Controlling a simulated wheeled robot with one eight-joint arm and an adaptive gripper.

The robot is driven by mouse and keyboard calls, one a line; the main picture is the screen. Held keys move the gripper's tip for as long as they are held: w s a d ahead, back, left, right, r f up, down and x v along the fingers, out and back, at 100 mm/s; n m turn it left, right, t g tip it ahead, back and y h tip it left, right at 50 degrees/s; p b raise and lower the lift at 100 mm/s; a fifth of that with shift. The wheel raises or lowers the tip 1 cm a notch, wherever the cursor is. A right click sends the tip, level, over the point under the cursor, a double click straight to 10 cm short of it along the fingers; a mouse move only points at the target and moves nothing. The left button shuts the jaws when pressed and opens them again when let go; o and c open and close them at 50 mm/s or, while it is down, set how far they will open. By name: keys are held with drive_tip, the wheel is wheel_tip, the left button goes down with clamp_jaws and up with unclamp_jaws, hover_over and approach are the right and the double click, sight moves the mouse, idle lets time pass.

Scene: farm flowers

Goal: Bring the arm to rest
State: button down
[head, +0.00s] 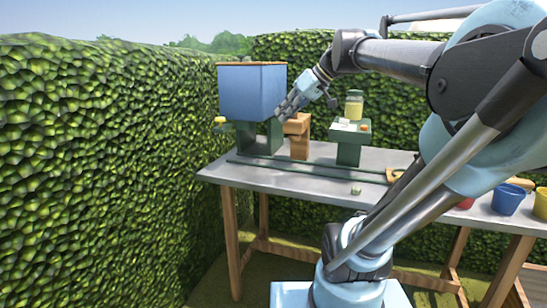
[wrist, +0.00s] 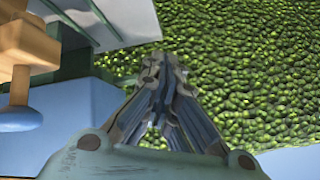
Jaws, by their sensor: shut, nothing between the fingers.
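My gripper (head: 285,107) is at the end of my raised arm in the head view, held above the grey table near the blue box. Its fingertips point down and left, at the right side of the box as seen in the picture; I cannot tell whether they touch it. In the wrist view my gripper (wrist: 155,70) shows with its fingers together and nothing between them. The arm reaches across from the right side of the head view.
A blue box (head: 251,90) sits on a green stand. Beside it are a wooden block (head: 299,138) and a green stand (head: 349,152) with a jar (head: 354,104). Coloured pots, one blue (head: 507,199), stand at the table's (head: 290,185) right. Hedges (head: 100,150) enclose the left and back.

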drive_tip(key=s+d+f+m+h, duration=0.2)
drive_tip(key=s+d+f+m, duration=0.1)
drive_tip(key=f, duration=0.7)
drive_tip(key=s+d+f+m+h, duration=0.2)
drive_tip(key=s+d+f, duration=0.4)
drive_tip(key=f, duration=0.5)
drive_tip(key=s+d+f+m+g+h, duration=0.1)
drive_tip(key=s+d+f+m+h, duration=0.2)
drive_tip(key=f, duration=0.7)
drive_tip(key=s+d+h, duration=0.1)
drive_tip(key=s+d, duration=0.1)
drive_tip(key=d, duration=0.1)
drive_tip(key=shift+d+f+m, duration=0.25)
drive_tip(key=shift+f+m, duration=0.05)
drive_tip(key=shift+f, duration=0.1)
